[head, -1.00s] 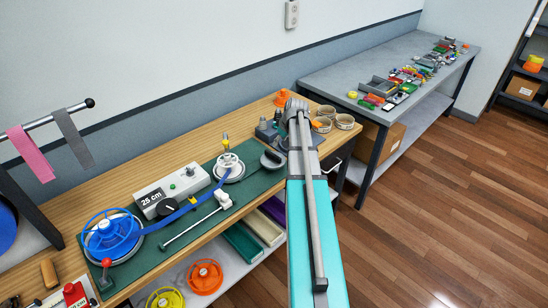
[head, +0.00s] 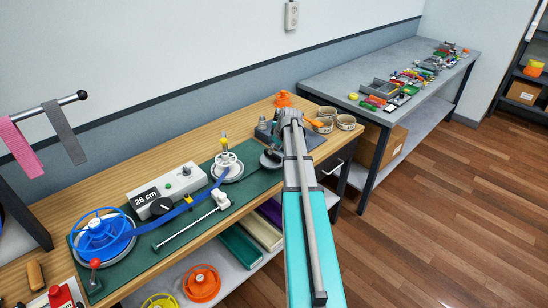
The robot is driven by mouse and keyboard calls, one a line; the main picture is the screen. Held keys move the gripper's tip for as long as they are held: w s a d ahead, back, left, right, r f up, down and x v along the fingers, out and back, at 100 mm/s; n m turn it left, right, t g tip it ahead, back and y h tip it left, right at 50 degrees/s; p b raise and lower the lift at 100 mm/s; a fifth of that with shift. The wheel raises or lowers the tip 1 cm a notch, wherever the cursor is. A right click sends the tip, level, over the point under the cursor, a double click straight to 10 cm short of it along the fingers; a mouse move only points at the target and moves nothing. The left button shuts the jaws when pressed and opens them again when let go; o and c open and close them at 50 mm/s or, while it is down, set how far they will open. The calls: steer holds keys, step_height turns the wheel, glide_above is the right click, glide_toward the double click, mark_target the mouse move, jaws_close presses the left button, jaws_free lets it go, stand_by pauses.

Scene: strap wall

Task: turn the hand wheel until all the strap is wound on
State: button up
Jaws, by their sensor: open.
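A blue strap (head: 207,190) runs from a blue spoked reel (head: 103,235) on the left, past a white counter box (head: 165,190) reading 25 cm, to a white hub (head: 228,166) on a round base. Blue strap still shows on the reel side. A grey disc, seemingly the hand wheel (head: 268,161), sits right of the hub on the green mat (head: 150,256). My gripper (head: 288,118) is at the far end of my arm, close behind and right of the disc. Its jaws are open, but small and mostly hidden by my arm. I cannot tell whether they touch anything.
A white slide on a rod (head: 190,220) and a red-knobbed lever (head: 94,265) stand at the mat's front. Spare reels (head: 201,282) lie on the shelf below. The floor at right is clear.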

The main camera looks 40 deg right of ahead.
mark_target(273, 154)
steer(key=shift+b+x, duration=1.55)
steer(key=shift+x, duration=0.4)
jaws_close()
steer(key=shift+d, duration=0.1)
